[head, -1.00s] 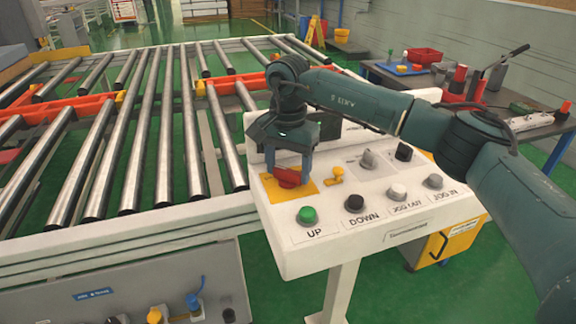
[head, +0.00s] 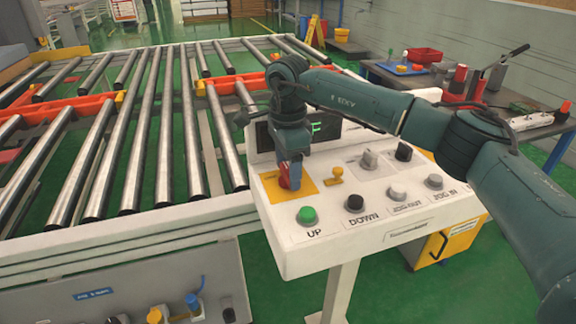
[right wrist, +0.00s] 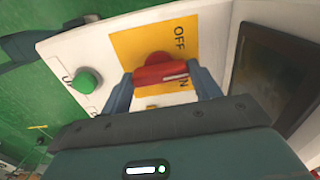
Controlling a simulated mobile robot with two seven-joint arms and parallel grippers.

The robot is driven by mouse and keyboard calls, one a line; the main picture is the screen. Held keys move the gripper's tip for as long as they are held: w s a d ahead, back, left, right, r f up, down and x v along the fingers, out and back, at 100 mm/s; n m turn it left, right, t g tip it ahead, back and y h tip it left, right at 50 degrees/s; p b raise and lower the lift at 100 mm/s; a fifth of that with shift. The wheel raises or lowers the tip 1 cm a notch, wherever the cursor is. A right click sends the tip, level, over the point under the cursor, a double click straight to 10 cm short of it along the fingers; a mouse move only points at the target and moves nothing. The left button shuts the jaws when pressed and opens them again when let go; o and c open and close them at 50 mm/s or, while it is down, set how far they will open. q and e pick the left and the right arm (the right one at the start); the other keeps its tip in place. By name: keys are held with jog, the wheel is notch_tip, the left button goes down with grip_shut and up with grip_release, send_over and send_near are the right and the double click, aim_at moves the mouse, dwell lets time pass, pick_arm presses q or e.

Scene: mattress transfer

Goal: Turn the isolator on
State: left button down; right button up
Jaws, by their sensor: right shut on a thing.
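The isolator is a red rotary knob (head: 285,183) on a yellow plate (head: 304,187) at the left of the white control panel. In the right wrist view the red knob (right wrist: 160,71) lies between my fingers, with OFF printed above it and a partly hidden label ending in N at its right. My right gripper (head: 290,178) points down and is shut on the red knob; it also shows in the right wrist view (right wrist: 162,78). The fingers hide part of the knob in the head view. My left gripper is not in view.
The panel (head: 325,255) also carries a green UP button (head: 307,215), a black DOWN button (head: 354,203), a small yellow knob (head: 337,174) and several other controls close by. A roller conveyor (head: 130,150) lies to the left. A cluttered workbench (head: 540,135) stands at the right.

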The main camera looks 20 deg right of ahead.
aim_at(288, 170)
jog(key=m, duration=0.4)
jog(key=shift+m, duration=2.6)
jog(key=o, duration=1)
notch_tip(288, 170, up, 13)
jog(key=shift+r, duration=0.15)
